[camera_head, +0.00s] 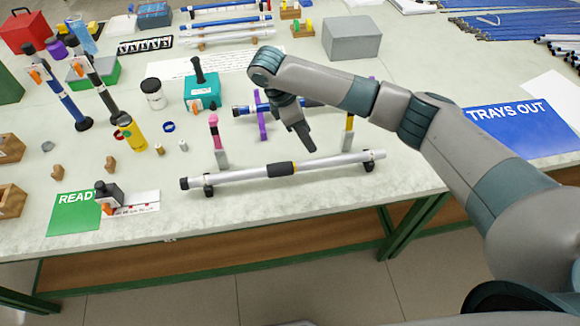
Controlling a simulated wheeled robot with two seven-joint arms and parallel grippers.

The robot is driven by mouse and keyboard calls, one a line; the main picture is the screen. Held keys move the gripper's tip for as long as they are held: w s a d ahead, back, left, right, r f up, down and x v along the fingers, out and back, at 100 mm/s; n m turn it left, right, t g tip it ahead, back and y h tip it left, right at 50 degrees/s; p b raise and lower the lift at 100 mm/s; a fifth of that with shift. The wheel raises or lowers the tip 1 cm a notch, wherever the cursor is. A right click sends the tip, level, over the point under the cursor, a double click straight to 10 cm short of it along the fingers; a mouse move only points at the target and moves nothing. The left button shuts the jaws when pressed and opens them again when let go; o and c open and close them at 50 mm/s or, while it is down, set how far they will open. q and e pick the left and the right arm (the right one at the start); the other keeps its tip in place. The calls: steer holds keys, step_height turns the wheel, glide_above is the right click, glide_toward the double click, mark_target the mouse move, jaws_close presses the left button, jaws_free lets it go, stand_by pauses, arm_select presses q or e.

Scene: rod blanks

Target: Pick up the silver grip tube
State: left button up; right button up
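The silver grip tube (280,169) lies across the front of the table, with a dark grip band at its middle and a black cap at its left end. It rests raised on small dark supports near its ends. My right gripper (303,138) reaches in from the right and points down above and just behind the tube's middle, apart from it. Its fingers are seen edge-on, so I cannot tell how far apart they are. No tube shows in them. My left gripper is not in view.
A blue tube on purple stands (262,120) lies behind the gripper. Upright pink (215,133) and yellow (348,130) posts stand near the silver tube. A green READY card (73,213) is at front left, a blue TRAYS OUT sign (520,125) at right.

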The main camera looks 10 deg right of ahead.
steer(key=p, duration=0.2)
glide_above(319, 160)
steer(key=a, duration=0.2)
steer(key=f, duration=0.5)
steer(key=shift+w+f, duration=0.1)
steer(key=shift+w, duration=0.1)
steer(key=shift+d+f, duration=0.25)
steer(key=shift+f, duration=0.4)
steer(key=shift+s+d+f+p, duration=0.1)
steer(key=shift+d+f+p, duration=0.05)
steer(key=shift+f+p, duration=0.5)
steer(key=x, duration=0.1)
steer(key=p+x, duration=0.1)
steer(key=x, duration=0.1)
steer(key=shift+s+a, duration=0.1)
steer(key=shift+a, duration=0.15)
steer(key=shift+d+f+p, duration=0.15)
steer(key=shift+f+p, duration=0.15)
steer(key=shift+f, duration=0.2)
jaws_close()
